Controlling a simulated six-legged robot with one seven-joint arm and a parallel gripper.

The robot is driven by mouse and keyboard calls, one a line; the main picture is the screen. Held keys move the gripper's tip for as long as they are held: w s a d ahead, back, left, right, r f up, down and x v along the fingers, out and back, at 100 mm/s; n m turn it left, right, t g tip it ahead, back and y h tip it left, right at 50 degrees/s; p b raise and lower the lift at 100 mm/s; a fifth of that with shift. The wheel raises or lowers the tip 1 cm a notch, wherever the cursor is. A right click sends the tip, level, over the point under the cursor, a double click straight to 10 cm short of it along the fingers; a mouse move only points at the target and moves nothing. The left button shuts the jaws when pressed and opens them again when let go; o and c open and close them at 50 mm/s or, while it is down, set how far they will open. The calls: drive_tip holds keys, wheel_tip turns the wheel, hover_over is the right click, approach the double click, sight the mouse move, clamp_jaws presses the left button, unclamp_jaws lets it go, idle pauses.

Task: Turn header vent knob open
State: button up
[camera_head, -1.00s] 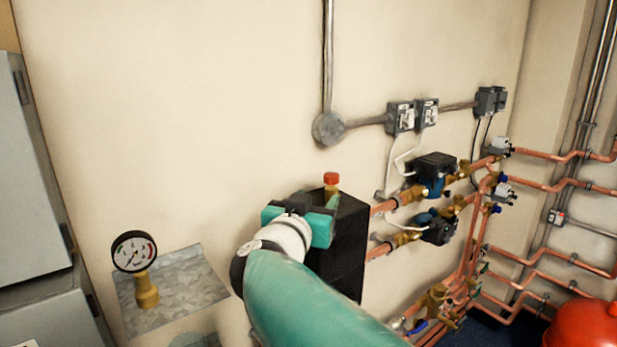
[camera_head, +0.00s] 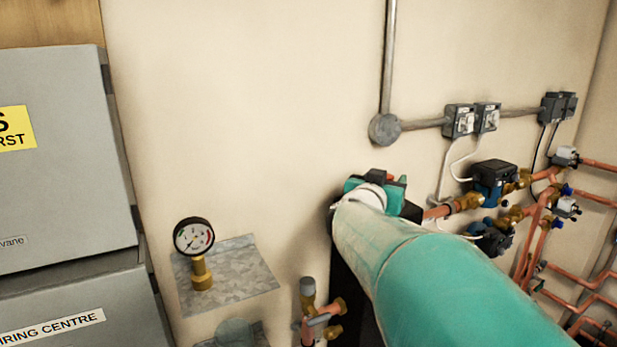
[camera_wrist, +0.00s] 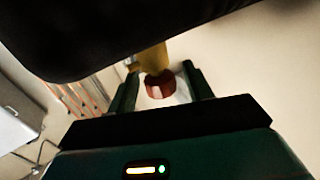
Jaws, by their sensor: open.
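The header vent knob (camera_wrist: 160,86) is a red cap on a brass body (camera_wrist: 152,58), seen in the wrist view. My gripper (camera_wrist: 160,84) is open, with one dark green finger on each side of the red knob. A gap shows on both sides, so the fingers do not appear to press on it. In the head view my green and white arm reaches to the top of the black header (camera_head: 345,275), and my gripper (camera_head: 385,185) and arm hide the knob there.
A pressure gauge (camera_head: 194,236) stands on a metal shelf (camera_head: 245,275) at the left. Grey cabinets (camera_head: 60,160) are at the far left. Pumps (camera_head: 492,180) and copper pipes (camera_head: 560,290) are at the right. A brass and grey valve (camera_head: 310,310) sits below my arm.

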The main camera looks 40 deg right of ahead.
drive_tip(key=c, duration=1)
drive_tip(key=shift+o, duration=0.2)
drive_tip(key=shift+n+t+y, duration=0.4)
drive_tip(key=shift+n+t, duration=0.2)
drive_tip(key=shift+t, duration=0.3)
drive_tip(key=shift+w+n+t+y, duration=0.1)
drive_tip(key=shift+n+t+y, duration=1.6)
drive_tip(key=shift+t, duration=0.6)
drive_tip(key=shift+n+t+y, duration=1.15)
drive_tip(key=shift+n+y, duration=0.3)
drive_tip(key=shift+y, duration=0.45)
drive_tip(key=shift+n+t+y, duration=1.15)
drive_tip(key=shift+n+y, duration=0.3)
drive_tip(key=shift+y, duration=0.45)
drive_tip(key=n+y, duration=0.3)
drive_tip(key=y, duration=0.2)
drive_tip(key=n+y, duration=0.3)
drive_tip(key=y, duration=0.2)
drive_tip(key=shift+d+r+n, duration=0.15)
drive_tip(key=shift+d+n, duration=0.05)
drive_tip(key=shift+n, duration=0.2)
drive_tip(key=n+g+y, duration=0.2)
drive_tip(key=n+y, duration=0.1)
drive_tip(key=y, duration=0.2)
drive_tip(key=shift+n+g+y, duration=1.8)
drive_tip(key=shift+g+y, duration=0.1)
drive_tip(key=shift+g, duration=0.3)
